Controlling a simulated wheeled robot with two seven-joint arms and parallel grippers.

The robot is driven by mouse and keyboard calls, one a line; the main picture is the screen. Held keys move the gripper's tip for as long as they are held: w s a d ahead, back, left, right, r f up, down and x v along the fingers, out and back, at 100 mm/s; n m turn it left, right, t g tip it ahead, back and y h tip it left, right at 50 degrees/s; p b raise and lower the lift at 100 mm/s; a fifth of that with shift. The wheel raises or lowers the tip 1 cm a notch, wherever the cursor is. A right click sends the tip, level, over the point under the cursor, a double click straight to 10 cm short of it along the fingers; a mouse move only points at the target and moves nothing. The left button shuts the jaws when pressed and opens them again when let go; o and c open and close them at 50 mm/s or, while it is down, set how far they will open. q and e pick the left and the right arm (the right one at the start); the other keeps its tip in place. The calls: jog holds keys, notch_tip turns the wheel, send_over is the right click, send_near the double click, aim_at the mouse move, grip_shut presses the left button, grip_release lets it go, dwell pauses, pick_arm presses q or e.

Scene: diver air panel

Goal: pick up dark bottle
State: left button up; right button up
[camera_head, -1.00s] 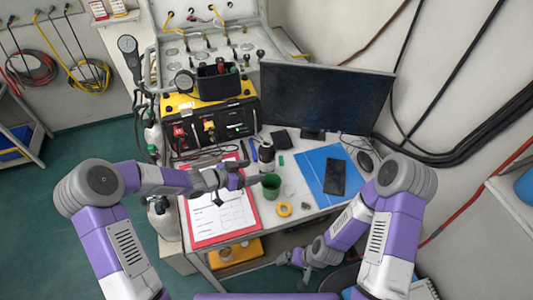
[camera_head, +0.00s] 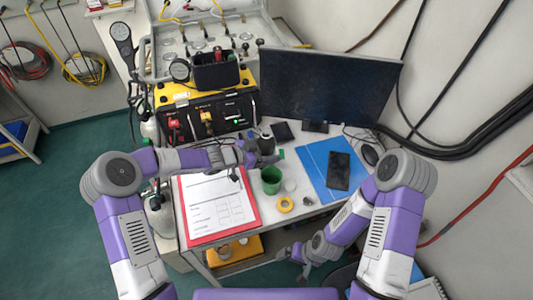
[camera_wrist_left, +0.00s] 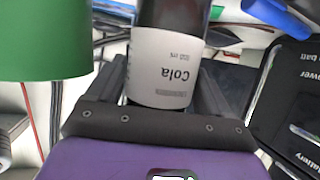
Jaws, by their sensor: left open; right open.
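The dark bottle (camera_wrist_left: 165,62) fills the middle of the left wrist view, with a white label reading "Cola" and a dark upper part. My left gripper (camera_head: 264,152) is open, with a finger on each side of the bottle's label; I cannot tell whether either finger touches it. In the head view the bottle is mostly hidden by the gripper. My right gripper (camera_head: 292,254) is open and empty, low beside the table's front edge, away from the bottle.
A green cup (camera_head: 271,181) stands just in front of the left gripper. A yellow tape roll (camera_head: 285,204), a red clipboard (camera_head: 253,219) and a blue folder (camera_head: 315,166) with a black phone (camera_head: 339,170) lie on the table. The monitor (camera_head: 328,90) stands behind.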

aim_at(267, 130)
pick_arm(q)
jog(key=shift+c, duration=0.3)
jog(key=shift+r, duration=0.1)
jog(key=c, duration=1.1)
jog(key=shift+r, duration=0.15)
jog(key=shift+r+p, duration=1.85)
jog(key=shift+r, duration=2.9)
jog(key=shift+r, duration=0.1)
